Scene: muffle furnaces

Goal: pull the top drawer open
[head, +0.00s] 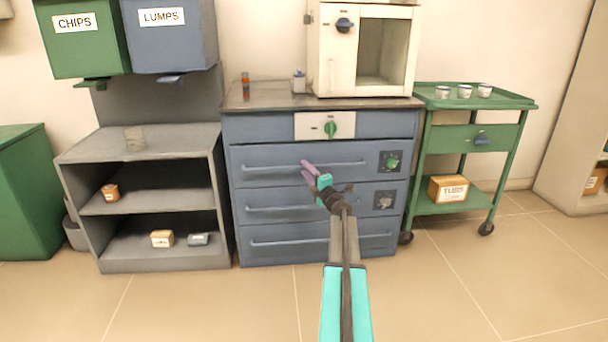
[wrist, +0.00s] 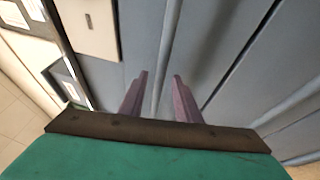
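The blue-grey cabinet has three drawers with long horizontal bar handles. The top drawer (head: 265,155) looks closed, flush with the front; its bar handle (head: 270,165) runs across it. Whether either finger touches the bar cannot be told.
A white furnace (head: 340,60) stands on the cabinet top. The cabinet front carries a panel with a green knob (head: 330,128). A grey shelf (head: 140,165) stands left, a green trolley (head: 470,100) right. The floor in front is clear.

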